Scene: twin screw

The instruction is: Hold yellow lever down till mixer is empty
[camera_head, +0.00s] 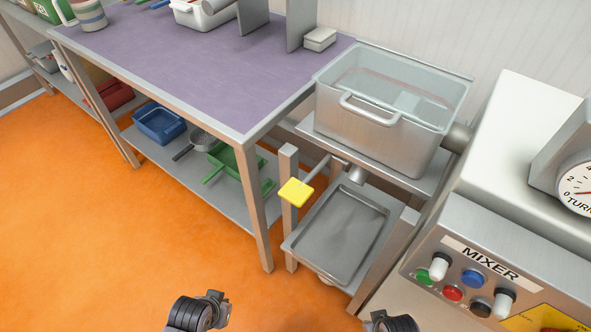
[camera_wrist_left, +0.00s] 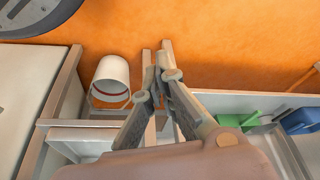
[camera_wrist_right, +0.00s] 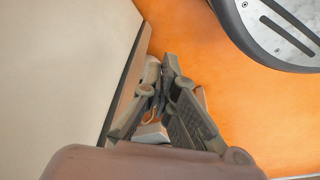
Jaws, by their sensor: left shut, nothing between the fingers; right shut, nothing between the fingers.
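The yellow lever (camera_head: 296,192) sticks out to the left below the mixer tub (camera_head: 365,136), on a thin metal rod. The metal tub has a handle on its front and a see-through upper part; I cannot tell how much is inside. A shallow metal tray (camera_head: 345,232) lies below the spout, and it looks empty. My left gripper (camera_wrist_left: 160,76) is shut and empty in the left wrist view. My right gripper (camera_wrist_right: 163,76) is shut and empty in the right wrist view. In the head view only parts of my arms show at the bottom edge, away from the lever.
The mixer panel (camera_head: 468,285) with coloured buttons and knobs stands at right. A purple-topped table (camera_head: 190,60) is at left, with green (camera_head: 236,170) and blue trays (camera_head: 159,122) on its lower shelf. A white cylinder (camera_wrist_left: 111,75) shows in the left wrist view. Orange floor is clear at left.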

